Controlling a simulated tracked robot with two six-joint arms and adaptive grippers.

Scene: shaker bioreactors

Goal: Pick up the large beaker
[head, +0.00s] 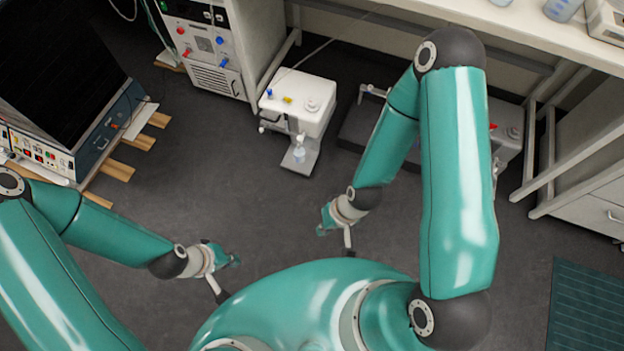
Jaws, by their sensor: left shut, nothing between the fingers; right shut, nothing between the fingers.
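No vessel can be surely identified as the large beaker. A translucent bluish vessel (563,9) stands on the white bench at the top right, cut off by the top edge. The bottom of another vessel (501,2) shows to its left. My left gripper (226,272) is shut and empty above the floor at lower left of centre. My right gripper (337,238) is shut and empty above the floor near the middle. Both are far from the bench vessels.
A white machine (302,100) with a small clear bottle (299,154) stands on the floor ahead. A dark-screened unit (60,70) on wooden slats is at left. A green mat (586,305) lies at lower right. The middle floor is clear.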

